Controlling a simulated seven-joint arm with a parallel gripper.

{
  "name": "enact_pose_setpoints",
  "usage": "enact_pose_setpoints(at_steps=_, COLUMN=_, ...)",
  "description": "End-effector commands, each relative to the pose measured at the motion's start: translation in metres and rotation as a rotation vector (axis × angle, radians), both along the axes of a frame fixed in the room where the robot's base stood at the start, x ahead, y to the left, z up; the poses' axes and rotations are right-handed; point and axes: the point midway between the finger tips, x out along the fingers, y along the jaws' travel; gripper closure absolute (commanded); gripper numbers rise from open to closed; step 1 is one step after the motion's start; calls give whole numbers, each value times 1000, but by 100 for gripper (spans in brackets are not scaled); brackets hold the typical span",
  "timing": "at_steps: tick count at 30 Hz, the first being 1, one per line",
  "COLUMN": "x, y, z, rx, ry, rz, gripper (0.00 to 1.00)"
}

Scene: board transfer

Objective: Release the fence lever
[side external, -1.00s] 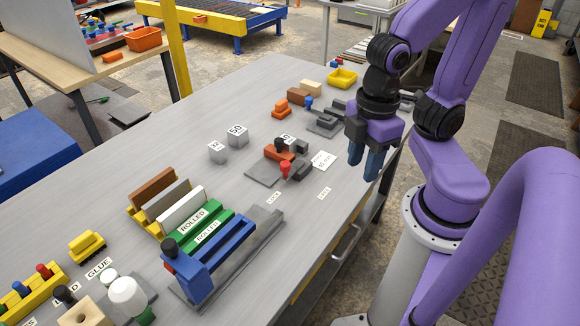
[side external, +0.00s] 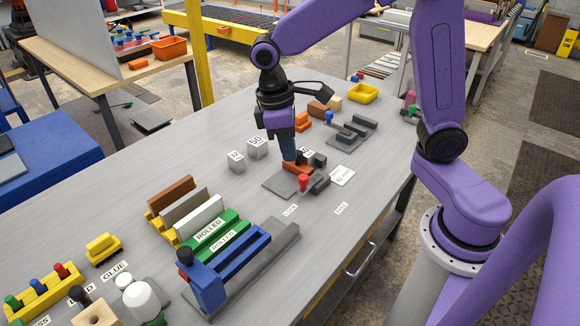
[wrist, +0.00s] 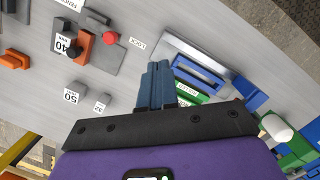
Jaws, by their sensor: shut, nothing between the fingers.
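The fence fixture has a grey base (side external: 277,185), an orange block (side external: 297,167) and a lever with a red knob (side external: 303,181). The red knob also shows at upper left in the wrist view (wrist: 110,38). The knob is on the side of a LOCK label (side external: 291,210); a second label (side external: 341,208), too small to read surely, lies to its right. My gripper (side external: 290,158) is shut and empty, with its fingers pointing down. In the side view it overlaps the back of the fixture; in the wrist view its fingertips (wrist: 158,67) are apart from the knob. Contact cannot be told.
Two grey numbered cubes, the 50 (side external: 257,148) and the 32 (side external: 236,161), stand left of the fixture. A blue clamp fixture (side external: 208,285) with green ROLLED pieces (side external: 217,229) stands in front.

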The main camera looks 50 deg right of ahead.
Motion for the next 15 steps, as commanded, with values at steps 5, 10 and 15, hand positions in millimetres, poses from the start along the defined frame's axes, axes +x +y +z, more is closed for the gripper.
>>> enact_pose_setpoints(at_steps=5, x=45, y=-9, z=-12, rx=-29, ry=41, rz=-99, gripper=100)
enact_pose_setpoints(at_steps=10, x=83, y=-23, z=-24, rx=-51, ry=80, rz=-190, gripper=100)
enact_pose_setpoints(at_steps=15, x=116, y=-43, z=-40, rx=-67, ry=122, rz=-281, gripper=100)
